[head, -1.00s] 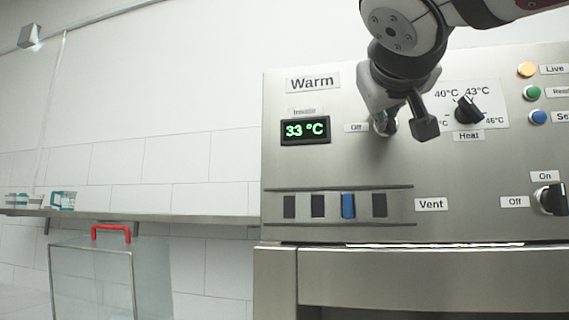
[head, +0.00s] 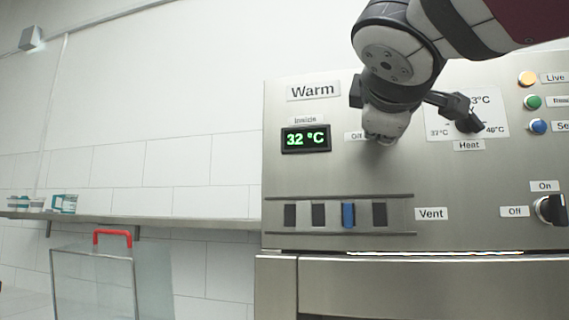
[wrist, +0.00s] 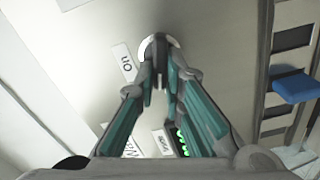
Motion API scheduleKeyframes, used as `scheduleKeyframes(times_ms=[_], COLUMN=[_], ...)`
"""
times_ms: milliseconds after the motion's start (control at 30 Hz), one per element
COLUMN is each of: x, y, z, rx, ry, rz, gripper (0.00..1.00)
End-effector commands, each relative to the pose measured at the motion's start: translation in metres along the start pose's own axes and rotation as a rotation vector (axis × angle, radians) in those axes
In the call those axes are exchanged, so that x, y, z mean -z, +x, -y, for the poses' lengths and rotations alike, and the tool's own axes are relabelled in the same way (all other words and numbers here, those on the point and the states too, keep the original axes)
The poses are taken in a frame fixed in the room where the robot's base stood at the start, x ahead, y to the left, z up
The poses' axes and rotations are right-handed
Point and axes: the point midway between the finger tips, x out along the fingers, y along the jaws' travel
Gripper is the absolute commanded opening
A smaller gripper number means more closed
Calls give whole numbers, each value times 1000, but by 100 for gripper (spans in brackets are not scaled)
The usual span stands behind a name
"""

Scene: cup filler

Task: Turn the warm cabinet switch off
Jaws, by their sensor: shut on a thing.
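The warm cabinet (head: 285,175) has a steel front panel with a "Warm" label and a green display (head: 306,139) reading 32 °C. In the head view my gripper (head: 381,137) is against the panel just right of the "Off" label (head: 354,136) and hides the switch there. In the wrist view the round metal switch (wrist: 158,42) shows at the fingertips, beside a label reading "On" (wrist: 122,63). The teal-lined fingers of my gripper (wrist: 161,75) are closed on the switch. Its exact angle is hard to tell.
The black Heat knob (head: 467,120) is close right of my gripper, partly behind a dark part of it. Vent sliders with a blue tab (head: 348,215) are below. Another On/Off knob (head: 550,209) is at lower right. Indicator lights (head: 533,102) are at upper right.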

Motion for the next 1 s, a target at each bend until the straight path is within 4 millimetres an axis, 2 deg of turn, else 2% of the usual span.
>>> scheduleKeyframes(times_ms=[400, 1000], x=[0, 0], y=[0, 0], z=[3, 5], rx=[1, 1], ry=[-254, -320], rz=[-1, -1], gripper=[0, 0])
